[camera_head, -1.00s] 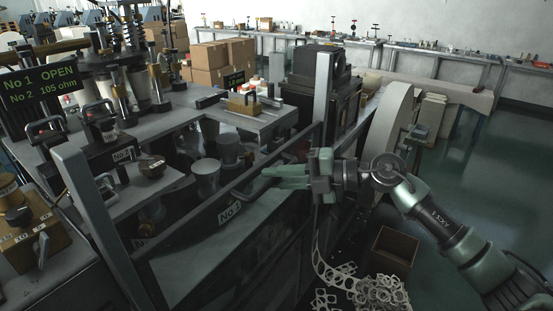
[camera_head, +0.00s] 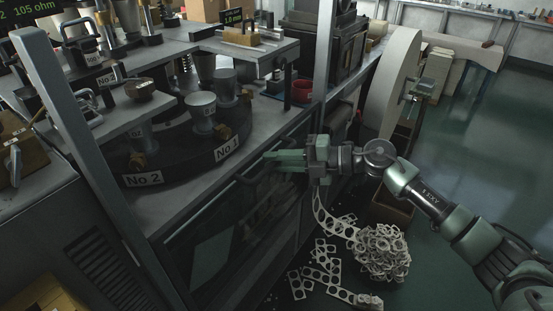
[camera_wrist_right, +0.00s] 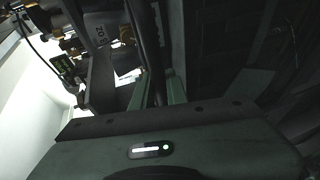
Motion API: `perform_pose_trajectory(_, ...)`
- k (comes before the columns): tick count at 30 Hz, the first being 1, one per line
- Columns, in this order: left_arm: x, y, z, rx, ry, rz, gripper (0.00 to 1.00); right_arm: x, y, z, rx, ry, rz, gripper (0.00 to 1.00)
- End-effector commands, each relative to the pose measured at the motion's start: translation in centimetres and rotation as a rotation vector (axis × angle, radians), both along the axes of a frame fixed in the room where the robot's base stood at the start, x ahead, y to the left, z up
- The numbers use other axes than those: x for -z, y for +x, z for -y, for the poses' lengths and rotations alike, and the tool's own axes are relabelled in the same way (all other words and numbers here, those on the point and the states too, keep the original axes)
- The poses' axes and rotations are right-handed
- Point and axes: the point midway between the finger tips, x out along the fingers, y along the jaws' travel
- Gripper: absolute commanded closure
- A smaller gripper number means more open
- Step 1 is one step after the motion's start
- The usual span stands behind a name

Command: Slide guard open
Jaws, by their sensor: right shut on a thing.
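The guard (camera_head: 212,243) is a dark see-through panel between two grey upright posts, at the front of the machine. In the head view its top edge is low, at about the height of the machine's bed. My right gripper (camera_head: 270,158) comes in from the right and is shut on the guard's dark handle (camera_head: 248,177). In the right wrist view, a dark bar (camera_wrist_right: 154,60) runs between the green fingers (camera_wrist_right: 160,94). The closed fingers hide part of the handle. My left gripper is not in view.
Above the guard, the round dial with cups and the No 1 label (camera_head: 227,148) and No 2 label (camera_head: 143,180) is exposed. Ring-punched scrap strips (camera_head: 380,252) lie on the floor near a cardboard box (camera_head: 392,207). A large pale wheel (camera_head: 395,85) stands behind my right arm.

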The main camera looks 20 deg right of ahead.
Motion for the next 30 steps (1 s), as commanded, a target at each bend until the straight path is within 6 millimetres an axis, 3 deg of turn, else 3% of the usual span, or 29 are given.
perform_pose_trajectory(4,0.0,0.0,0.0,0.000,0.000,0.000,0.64,0.1,-0.1,-0.1,-0.004,0.000,-0.003,1.00)
perform_pose_trajectory(5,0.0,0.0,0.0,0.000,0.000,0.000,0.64,0.1,-0.1,-0.1,-0.004,0.001,-0.003,0.77)
perform_pose_trajectory(6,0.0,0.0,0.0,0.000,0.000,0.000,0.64,0.1,-0.1,-0.1,-0.004,0.001,-0.003,0.66)
perform_pose_trajectory(7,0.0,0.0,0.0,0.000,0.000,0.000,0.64,0.1,-0.1,-0.1,-0.004,0.001,-0.003,0.64)
perform_pose_trajectory(17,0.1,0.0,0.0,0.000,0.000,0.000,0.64,0.0,-0.1,0.2,0.000,0.000,-0.001,0.64)
perform_pose_trajectory(30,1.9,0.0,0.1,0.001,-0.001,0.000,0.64,-0.9,-3.2,5.7,-0.001,-0.003,-0.003,0.64)
